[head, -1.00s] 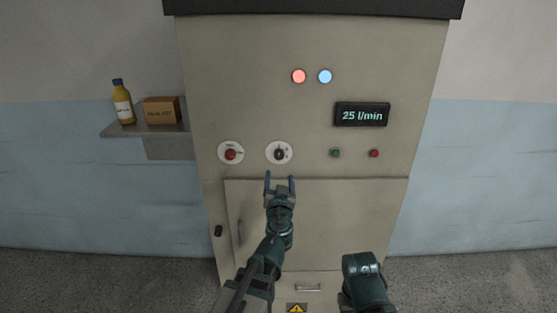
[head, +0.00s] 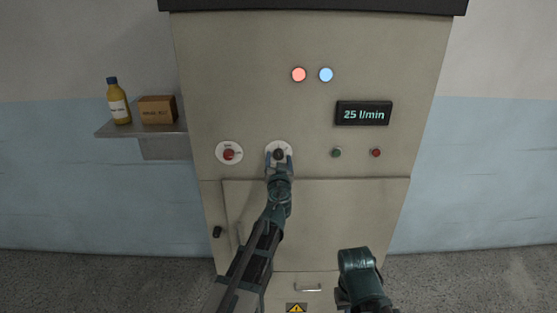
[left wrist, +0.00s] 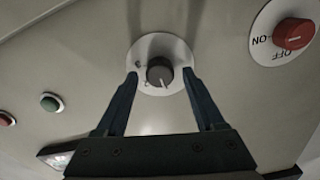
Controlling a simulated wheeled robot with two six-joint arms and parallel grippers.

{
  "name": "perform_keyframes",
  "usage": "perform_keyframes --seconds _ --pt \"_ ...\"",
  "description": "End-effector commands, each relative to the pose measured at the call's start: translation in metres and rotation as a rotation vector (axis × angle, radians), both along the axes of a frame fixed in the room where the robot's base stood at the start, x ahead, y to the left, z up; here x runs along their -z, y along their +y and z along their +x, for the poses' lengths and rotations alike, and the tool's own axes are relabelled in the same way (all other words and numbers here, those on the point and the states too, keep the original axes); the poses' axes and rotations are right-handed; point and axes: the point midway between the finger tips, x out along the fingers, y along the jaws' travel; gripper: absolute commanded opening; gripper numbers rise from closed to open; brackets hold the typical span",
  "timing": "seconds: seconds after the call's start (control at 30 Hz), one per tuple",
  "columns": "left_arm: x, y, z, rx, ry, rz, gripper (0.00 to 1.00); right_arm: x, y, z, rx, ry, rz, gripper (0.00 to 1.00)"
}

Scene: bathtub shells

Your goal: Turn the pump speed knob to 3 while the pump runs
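The black pump speed knob (head: 279,154) sits on a round white dial plate on the cabinet front. The display (head: 363,114) reads 25 l/min. My right arm (head: 360,275) shows at the lower right; its fingers are not visible.
A red ON/OFF switch (head: 229,154) sits left of the knob. A green button (head: 336,153) and a red button (head: 376,153) sit to its right. Red and blue lamps (head: 326,75) are lit above. A shelf (head: 145,130) at left holds a bottle and a box.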

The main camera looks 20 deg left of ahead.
Motion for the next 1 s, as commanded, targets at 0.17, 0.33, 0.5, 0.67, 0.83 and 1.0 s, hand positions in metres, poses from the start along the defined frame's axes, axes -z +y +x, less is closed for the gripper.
perform_keyframes --seconds 0.17,0.33,0.5,0.67,0.83,1.0 --pt "0.0000 0.0000 0.0000 0.000 0.000 0.000 0.36 0.0000 0.0000 0.0000 0.000 0.000 0.000 0.00" --pt "0.0000 0.0000 -0.0001 0.000 0.000 0.000 0.05 0.0000 0.0000 0.0000 0.000 0.000 0.000 0.00" --pt "0.0000 -0.0001 -0.0002 0.000 0.000 0.001 0.00 0.0000 0.0000 0.0000 0.000 0.000 0.000 0.00" --pt "0.0000 -0.0001 -0.0002 0.000 0.006 0.022 0.00 0.0000 0.0000 0.0000 0.000 0.000 0.000 0.00" --pt "0.0000 -0.0002 -0.0001 0.000 0.028 0.099 0.00 0.0001 0.0000 0.0000 0.000 0.000 0.000 0.00" --pt "0.0002 -0.0004 -0.0002 0.000 0.066 0.230 0.00 0.0002 0.0000 0.0000 0.000 0.000 0.000 0.00"
